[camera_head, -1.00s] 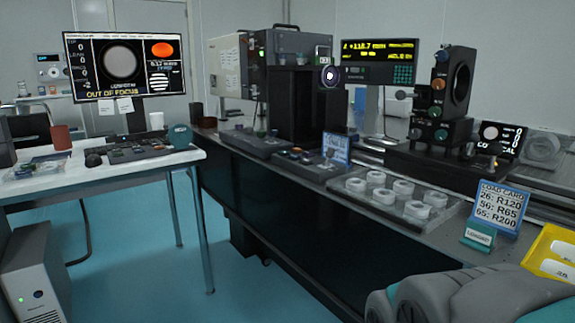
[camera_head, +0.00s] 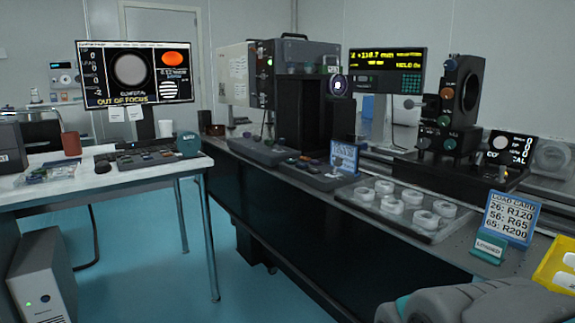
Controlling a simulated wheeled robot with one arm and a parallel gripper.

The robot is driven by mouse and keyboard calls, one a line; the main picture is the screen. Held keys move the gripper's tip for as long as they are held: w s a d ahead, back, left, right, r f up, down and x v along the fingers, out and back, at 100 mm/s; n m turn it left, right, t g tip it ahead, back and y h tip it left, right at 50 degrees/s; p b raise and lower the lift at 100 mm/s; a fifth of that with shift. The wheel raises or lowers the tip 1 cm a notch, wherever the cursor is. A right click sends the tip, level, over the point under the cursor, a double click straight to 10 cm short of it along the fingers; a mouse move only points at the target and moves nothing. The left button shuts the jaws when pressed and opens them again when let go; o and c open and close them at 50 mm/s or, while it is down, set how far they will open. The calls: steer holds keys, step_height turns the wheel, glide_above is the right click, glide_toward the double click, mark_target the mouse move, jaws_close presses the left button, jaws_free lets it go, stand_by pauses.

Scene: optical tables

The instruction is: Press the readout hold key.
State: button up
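The readout (camera_head: 384,71) is a dark box on a light post at the back of the bench, right of the tall black machine. It shows yellow digits on two lines; the lower line appears to read HOLD, with small characters too blurred to read. A block of small teal keys (camera_head: 410,85) is at its lower right; no single key's label is legible. Part of my grey and teal arm shows at the bottom right, well in front of the readout. My gripper is out of view.
A tray of white rings (camera_head: 385,219), a blue load card (camera_head: 508,217) and a yellow bin (camera_head: 553,262) line the bench front. A black optical mount (camera_head: 461,100) stands right of the readout. A desk (camera_head: 60,185) is at left, with open teal floor between.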

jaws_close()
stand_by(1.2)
